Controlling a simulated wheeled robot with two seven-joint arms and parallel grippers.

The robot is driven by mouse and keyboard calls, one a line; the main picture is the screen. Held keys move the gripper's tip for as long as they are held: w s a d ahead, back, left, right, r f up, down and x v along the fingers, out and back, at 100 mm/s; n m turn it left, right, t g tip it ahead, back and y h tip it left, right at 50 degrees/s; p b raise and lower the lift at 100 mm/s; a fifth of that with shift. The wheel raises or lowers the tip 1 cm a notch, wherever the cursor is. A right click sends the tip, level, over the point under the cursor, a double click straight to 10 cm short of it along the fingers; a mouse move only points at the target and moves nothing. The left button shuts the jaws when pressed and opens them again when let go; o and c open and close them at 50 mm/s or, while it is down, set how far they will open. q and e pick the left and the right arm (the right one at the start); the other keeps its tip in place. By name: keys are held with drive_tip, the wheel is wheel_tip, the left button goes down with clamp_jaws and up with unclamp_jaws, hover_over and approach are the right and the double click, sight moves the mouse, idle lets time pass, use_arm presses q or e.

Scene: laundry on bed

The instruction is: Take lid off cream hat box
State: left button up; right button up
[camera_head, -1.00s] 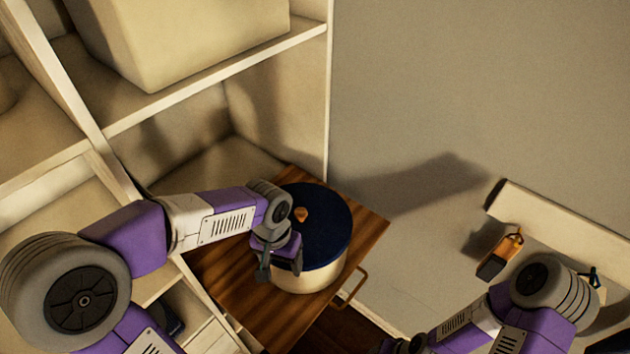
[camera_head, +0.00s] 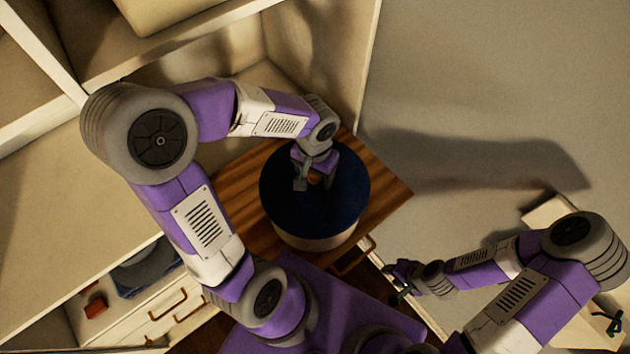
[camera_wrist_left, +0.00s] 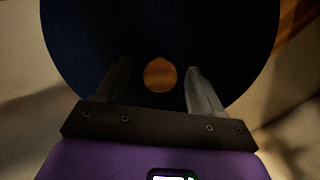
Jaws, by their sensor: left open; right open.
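The cream hat box (camera_head: 315,243) stands upright on a wooden surface with its round dark blue lid (camera_head: 343,205) on top. The lid fills much of the left wrist view (camera_wrist_left: 85,40). Its round orange-brown knob (camera_wrist_left: 160,75) shows there between and just beyond my open left fingers. My left gripper (camera_head: 314,183) is above the middle of the lid, pointing down, and mostly hides the knob in the head view. I cannot tell whether the fingers touch the lid. My right gripper (camera_head: 397,283) is open and empty, to the lower right of the box.
The wooden top (camera_head: 240,200) has a handle (camera_head: 352,258) on its front. Cream shelving (camera_head: 325,60) rises behind and left of the box. Drawers with handles (camera_head: 170,312) and a dark folded item (camera_head: 145,272) are at lower left. A grey wall (camera_head: 480,90) is at right.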

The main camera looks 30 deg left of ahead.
use_arm(q)
drive_tip(key=shift+f, duration=0.4)
drive_tip(key=shift+s, duration=0.1)
drive_tip(key=shift+c, duration=0.3)
drive_tip(key=c, duration=1.1)
